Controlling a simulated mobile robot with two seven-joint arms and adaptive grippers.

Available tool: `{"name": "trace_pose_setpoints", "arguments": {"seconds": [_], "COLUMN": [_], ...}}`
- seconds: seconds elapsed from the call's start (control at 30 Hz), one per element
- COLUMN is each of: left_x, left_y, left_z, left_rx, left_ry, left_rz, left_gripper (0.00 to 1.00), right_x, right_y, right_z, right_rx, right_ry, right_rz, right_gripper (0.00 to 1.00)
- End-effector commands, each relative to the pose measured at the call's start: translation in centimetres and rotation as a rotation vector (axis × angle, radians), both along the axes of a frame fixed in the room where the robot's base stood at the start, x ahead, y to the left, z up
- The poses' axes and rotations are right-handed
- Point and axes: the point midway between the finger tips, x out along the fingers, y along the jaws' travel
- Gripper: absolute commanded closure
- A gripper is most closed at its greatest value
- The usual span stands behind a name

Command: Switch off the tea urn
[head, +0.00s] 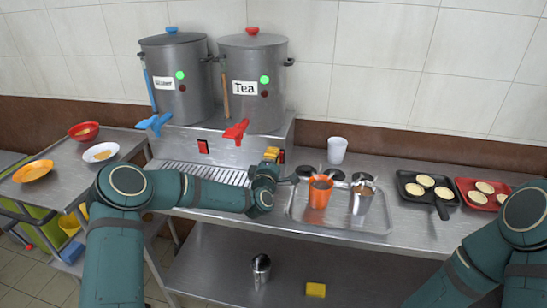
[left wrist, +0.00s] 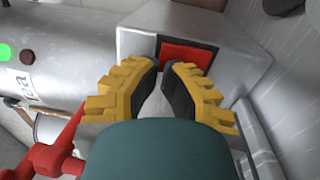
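The tea urn (head: 253,85) is a grey pot labelled "Tea" with a red lid knob and a red tap (head: 236,131). Its green light (head: 265,79) is bright, above a dark red one. It stands on the right half of a metal base. My left gripper (head: 271,154) is at the base's right front. In the left wrist view its yellow-backed fingers (left wrist: 165,68) are slightly apart with nothing between them. A red switch (left wrist: 188,55) in a dark frame lies just beyond the tips; contact cannot be told. My right gripper is out of view.
A second urn (head: 178,90) with a blue tap stands left, with its own red switch (head: 203,146) below. A metal tray (head: 345,222) with an orange cup (head: 319,192) and a steel cup (head: 361,198) lies right of my left gripper.

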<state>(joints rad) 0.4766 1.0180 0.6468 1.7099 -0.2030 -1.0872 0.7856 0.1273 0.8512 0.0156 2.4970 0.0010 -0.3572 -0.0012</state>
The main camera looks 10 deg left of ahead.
Motion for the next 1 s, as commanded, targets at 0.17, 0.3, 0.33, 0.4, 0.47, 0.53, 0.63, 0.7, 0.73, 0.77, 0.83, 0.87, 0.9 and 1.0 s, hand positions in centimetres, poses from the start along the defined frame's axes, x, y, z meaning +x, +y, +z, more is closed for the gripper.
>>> {"name": "trace_pose_setpoints", "arguments": {"seconds": [0.17,0.3,0.33,0.4,0.47,0.53,0.63,0.7,0.73,0.77,0.83,0.87,0.9,1.0], "left_x": [0.0,0.2,0.3,0.8,1.1,1.2,1.2,1.2,1.2,1.2,1.3,1.3,1.3,1.4], "left_y": [0.0,0.0,-0.1,-0.1,-0.1,-0.1,0.0,0.0,0.0,0.0,0.0,0.0,0.0,0.1], "left_z": [0.0,0.2,0.4,0.7,1.0,1.1,0.6,0.6,0.6,0.6,0.6,0.6,0.6,0.6], "left_rx": [0.0,0.001,0.002,0.001,0.001,0.002,0.001,0.001,0.001,0.001,0.001,0.001,0.001,0.001], "left_ry": [0.0,0.014,0.026,0.07,0.115,0.165,0.164,0.163,0.162,0.162,0.161,0.161,0.161,0.162], "left_rz": [0.0,0.0,0.0,0.0,-0.001,0.0,0.001,0.001,0.001,0.001,0.002,0.002,0.001,0.0], "left_gripper": [1.0,1.0,1.0,1.0,1.0,1.0,1.0,1.0,1.0,1.0,1.0,1.0,1.0,1.0], "right_x": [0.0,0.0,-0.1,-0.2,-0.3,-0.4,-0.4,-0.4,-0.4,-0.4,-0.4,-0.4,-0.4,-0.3], "right_y": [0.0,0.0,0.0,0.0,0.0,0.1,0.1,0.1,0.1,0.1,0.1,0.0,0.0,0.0], "right_z": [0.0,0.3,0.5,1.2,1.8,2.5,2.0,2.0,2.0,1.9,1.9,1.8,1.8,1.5], "right_rx": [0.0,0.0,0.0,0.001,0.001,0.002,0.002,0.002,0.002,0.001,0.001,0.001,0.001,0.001], "right_ry": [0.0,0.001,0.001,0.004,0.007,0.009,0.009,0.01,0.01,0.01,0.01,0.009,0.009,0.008], "right_rz": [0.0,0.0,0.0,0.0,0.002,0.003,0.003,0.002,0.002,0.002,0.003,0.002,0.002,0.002], "right_gripper": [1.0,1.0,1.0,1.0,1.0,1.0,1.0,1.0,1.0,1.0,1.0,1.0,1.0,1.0]}}
